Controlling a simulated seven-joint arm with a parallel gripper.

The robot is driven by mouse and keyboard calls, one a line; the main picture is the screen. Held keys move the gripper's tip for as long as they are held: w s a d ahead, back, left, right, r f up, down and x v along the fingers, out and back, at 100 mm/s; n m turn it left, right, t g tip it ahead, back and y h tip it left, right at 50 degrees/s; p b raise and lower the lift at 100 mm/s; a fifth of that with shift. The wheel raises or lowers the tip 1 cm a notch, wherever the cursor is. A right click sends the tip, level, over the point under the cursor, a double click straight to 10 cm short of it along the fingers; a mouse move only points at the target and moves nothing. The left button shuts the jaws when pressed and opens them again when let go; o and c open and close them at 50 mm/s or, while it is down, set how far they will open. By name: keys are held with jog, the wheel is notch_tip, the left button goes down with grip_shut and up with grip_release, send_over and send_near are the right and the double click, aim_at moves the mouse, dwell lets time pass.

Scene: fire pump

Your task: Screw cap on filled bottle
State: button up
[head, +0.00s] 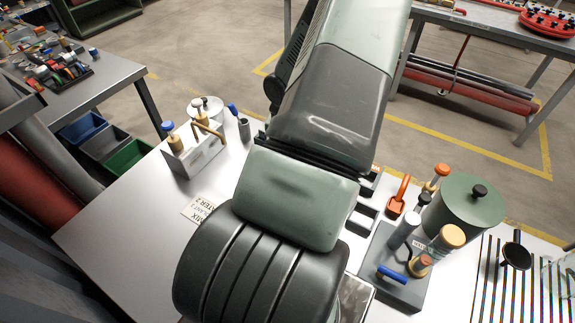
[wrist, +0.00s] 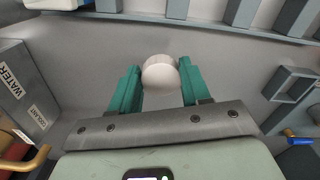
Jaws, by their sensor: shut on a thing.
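A white round cap (wrist: 161,73) sits between the two green fingers of my gripper (wrist: 160,88) in the wrist view. The gripper is shut on it. Whether anything lies under the cap is hidden from this angle. In the head view my own arm covers the middle of the bench and hides the gripper and the cap. I cannot clearly make out the filled bottle in either view.
A dispenser block with taps (head: 195,152) stands at the bench's back left; its side labels (wrist: 12,82) show in the wrist view. On the right are a grey valve block (head: 400,285), a green pot (head: 463,212) and a black funnel (head: 516,256) on a slotted rack. The left bench is mostly clear.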

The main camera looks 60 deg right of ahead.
jog(key=w+d+r+m, duration=0.1)
jog(key=w+d+r, duration=0.1)
jog(key=w, duration=0.1)
jog(key=w+d+r+m, duration=0.2)
jog(key=w+d+r, duration=0.1)
jog(key=w, duration=0.1)
jog(key=w+d+r+m, duration=0.1)
jog(key=w+d+r, duration=0.1)
jog(key=w+d, duration=0.1)
jog(key=shift+w+d+r+m, duration=0.15)
jog(key=shift+w+m, duration=0.25)
jog(key=shift+w, duration=0.05)
jog(key=shift+f, duration=1.9)
jog(key=shift+f, duration=1.25)
dwell(1.1)
jog(key=m, duration=0.4)
jog(key=shift+m, duration=0.3)
jog(key=shift+m, duration=1.1)
jog(key=shift+s+m, duration=0.1)
jog(key=shift+m, duration=1.1)
